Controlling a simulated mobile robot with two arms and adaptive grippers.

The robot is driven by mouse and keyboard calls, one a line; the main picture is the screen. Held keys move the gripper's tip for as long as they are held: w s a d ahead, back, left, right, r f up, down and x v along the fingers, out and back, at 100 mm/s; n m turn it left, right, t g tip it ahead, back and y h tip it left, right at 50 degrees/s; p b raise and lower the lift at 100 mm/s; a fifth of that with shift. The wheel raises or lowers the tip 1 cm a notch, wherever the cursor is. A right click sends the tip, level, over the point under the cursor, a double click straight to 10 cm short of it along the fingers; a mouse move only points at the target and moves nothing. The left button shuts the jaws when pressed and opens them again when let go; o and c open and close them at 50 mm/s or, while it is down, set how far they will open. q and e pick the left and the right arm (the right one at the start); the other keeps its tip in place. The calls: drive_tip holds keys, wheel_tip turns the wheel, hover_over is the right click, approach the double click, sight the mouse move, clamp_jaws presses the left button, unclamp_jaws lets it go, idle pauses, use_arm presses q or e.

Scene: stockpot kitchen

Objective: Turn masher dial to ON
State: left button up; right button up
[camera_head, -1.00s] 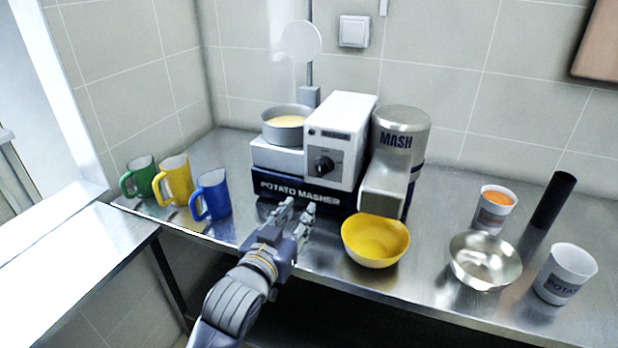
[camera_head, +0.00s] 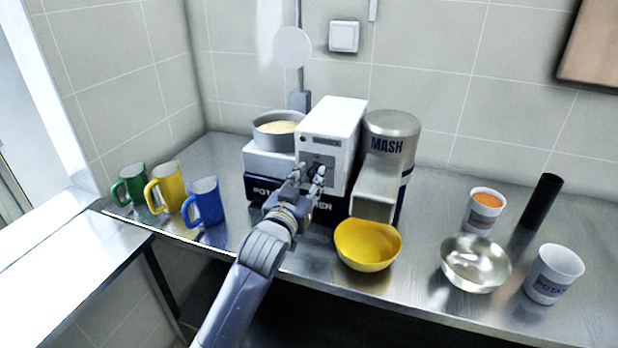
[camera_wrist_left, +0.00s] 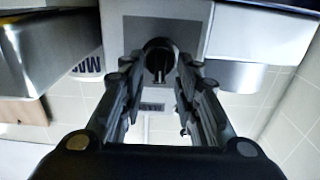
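The potato masher (camera_head: 331,130) stands on the counter with a white box housing, a blue base and a steel MASH cylinder. Its black dial (camera_wrist_left: 159,50) is on the front panel of the white housing. My left gripper (camera_head: 308,176) is at that panel and partly hides the dial in the head view. In the left wrist view, the fingers of my left gripper (camera_wrist_left: 158,72) are apart, one on each side of the dial. I see gaps beside the dial and cannot make out contact. My right gripper is not in view.
A pot (camera_head: 275,130) sits on the masher's left part. A yellow bowl (camera_head: 367,246) is below the spout. Green (camera_head: 129,186), yellow (camera_head: 166,188) and blue (camera_head: 205,204) mugs stand left. A steel bowl (camera_head: 475,264), cups and a black cylinder (camera_head: 541,201) stand right.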

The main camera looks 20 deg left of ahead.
use_arm(q)
drive_tip(key=shift+w, duration=0.1)
clamp_jaws()
idle(0.3)
drive_tip(key=shift+r+m+p, duration=0.15)
drive_tip(key=shift+m+p, duration=0.85)
drive_tip(key=shift+m, duration=0.2)
drive_tip(key=shift+d+m+p, duration=0.15)
drive_tip(key=shift+m+p, duration=0.4)
drive_tip(key=shift+m, duration=0.35)
drive_tip(key=m+p, duration=0.1)
drive_tip(key=m, duration=0.2)
drive_tip(key=m+p, duration=0.1)
drive_tip(key=m, duration=0.2)
drive_tip(key=m+p, duration=0.1)
drive_tip(key=m, duration=0.2)
drive_tip(key=shift+d+f+m+p, duration=0.25)
drive_tip(key=shift+f+m+p, duration=0.05)
drive_tip(key=shift+f+p, duration=0.1)
